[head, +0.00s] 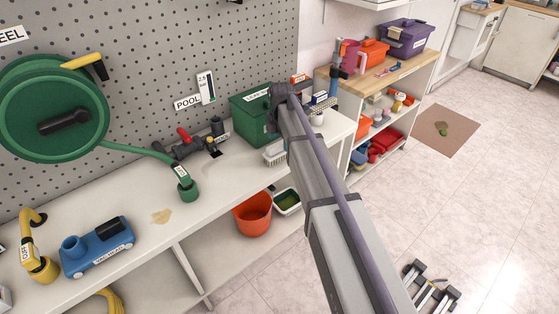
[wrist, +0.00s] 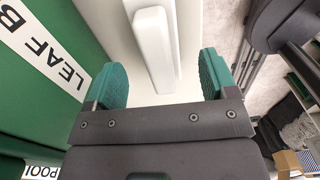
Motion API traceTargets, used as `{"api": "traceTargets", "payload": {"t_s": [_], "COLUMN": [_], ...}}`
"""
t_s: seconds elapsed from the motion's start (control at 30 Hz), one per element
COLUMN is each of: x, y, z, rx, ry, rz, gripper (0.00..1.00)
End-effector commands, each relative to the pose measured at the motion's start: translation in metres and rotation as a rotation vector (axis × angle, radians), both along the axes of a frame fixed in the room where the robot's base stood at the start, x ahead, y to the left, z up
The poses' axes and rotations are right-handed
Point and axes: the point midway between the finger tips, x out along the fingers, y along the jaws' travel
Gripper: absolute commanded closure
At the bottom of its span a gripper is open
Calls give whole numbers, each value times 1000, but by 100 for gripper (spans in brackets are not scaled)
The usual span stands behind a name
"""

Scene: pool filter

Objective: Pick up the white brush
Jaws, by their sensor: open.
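The white brush (head: 273,154) lies on the bench top in front of the green leaf bin (head: 246,108). In the wrist view the white brush (wrist: 154,48) appears as a long pale block with rounded edges. My gripper (wrist: 162,78) is open, with one teal finger on each side of the line of the brush. There are gaps between the brush and both fingers, and nothing is held. How high the fingertips are above the bench is hard to tell. In the head view my arm hides most of the gripper.
The leaf bin's green wall (wrist: 40,80) is close on the left in the wrist view. Valve pipes (head: 190,145) and a green hose end (head: 187,188) stand left of the brush. An orange bucket (head: 252,214) and a white tray (head: 287,202) are below the bench.

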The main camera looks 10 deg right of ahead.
Motion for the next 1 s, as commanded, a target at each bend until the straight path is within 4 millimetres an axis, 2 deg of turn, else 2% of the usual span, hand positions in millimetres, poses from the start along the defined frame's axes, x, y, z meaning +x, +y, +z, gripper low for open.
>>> {"api": "traceTargets", "payload": {"t_s": [0.17,0.4,0.67,1.0], "x": [0,0,0,0], "y": [1,5,5,5], "z": [-9,-55,-51,-51], "rx": [0,0,0,0], "ry": [0,0,0,0], "rz": [0,0,-1,-1], "gripper": [21,21,22,55]}}
